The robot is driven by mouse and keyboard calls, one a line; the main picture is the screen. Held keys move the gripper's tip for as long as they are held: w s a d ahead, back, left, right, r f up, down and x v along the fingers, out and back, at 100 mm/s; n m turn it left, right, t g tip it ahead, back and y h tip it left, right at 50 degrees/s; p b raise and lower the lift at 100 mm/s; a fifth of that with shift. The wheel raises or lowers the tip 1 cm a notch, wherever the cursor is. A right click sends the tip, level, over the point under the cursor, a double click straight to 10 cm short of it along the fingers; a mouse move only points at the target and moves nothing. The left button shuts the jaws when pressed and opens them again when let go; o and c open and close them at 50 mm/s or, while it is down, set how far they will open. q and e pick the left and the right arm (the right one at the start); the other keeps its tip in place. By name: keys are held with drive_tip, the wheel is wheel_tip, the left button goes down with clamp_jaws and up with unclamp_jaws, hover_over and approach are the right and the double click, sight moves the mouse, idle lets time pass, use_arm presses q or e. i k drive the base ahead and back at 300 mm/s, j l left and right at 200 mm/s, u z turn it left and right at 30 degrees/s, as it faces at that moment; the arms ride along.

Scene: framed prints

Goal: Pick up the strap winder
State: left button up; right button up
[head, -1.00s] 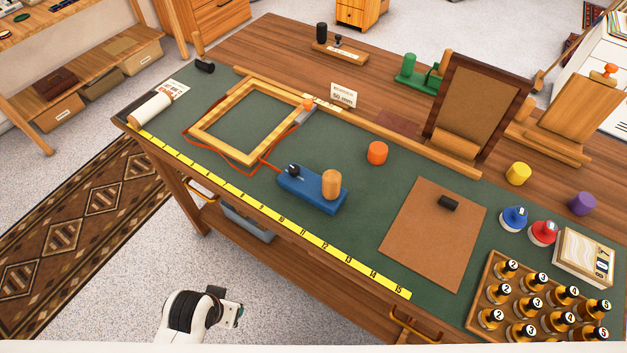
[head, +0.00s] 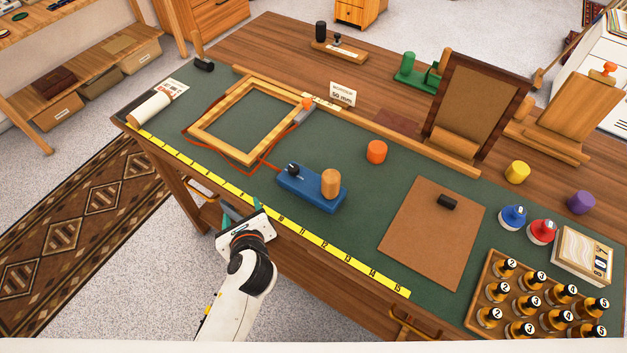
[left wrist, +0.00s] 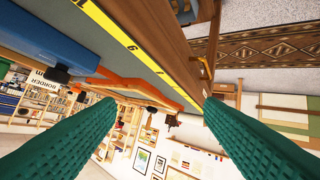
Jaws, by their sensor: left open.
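The strap winder (head: 312,192) is a blue block with a black knob and an upright wooden handle. It lies on the green mat, and an orange strap (head: 262,162) runs from it around a light wooden frame (head: 205,137). In the left wrist view, the blue winder body (left wrist: 35,48) fills the upper left, cut off by the edge. My left gripper (head: 241,208) is open, at the table's front edge, left of and nearer than the winder. Its green fingers (left wrist: 158,106) are apart with no object between them. My right gripper is not in view.
A yellow measuring tape (head: 345,257) runs along the front edge. An orange cylinder (head: 376,152) stands behind the winder. A brown board (head: 425,240) lies to its right, and a tray of bottles (head: 487,270) stands at front right. The mat around the winder is mostly clear.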

sight(324, 191)
drive_tip(key=i+j+z, duration=0.1)
drive_tip(key=z, duration=0.25)
drive_tip(key=j+z, duration=0.45)
drive_tip(key=z, duration=0.25)
drive_tip(key=i, duration=0.05)
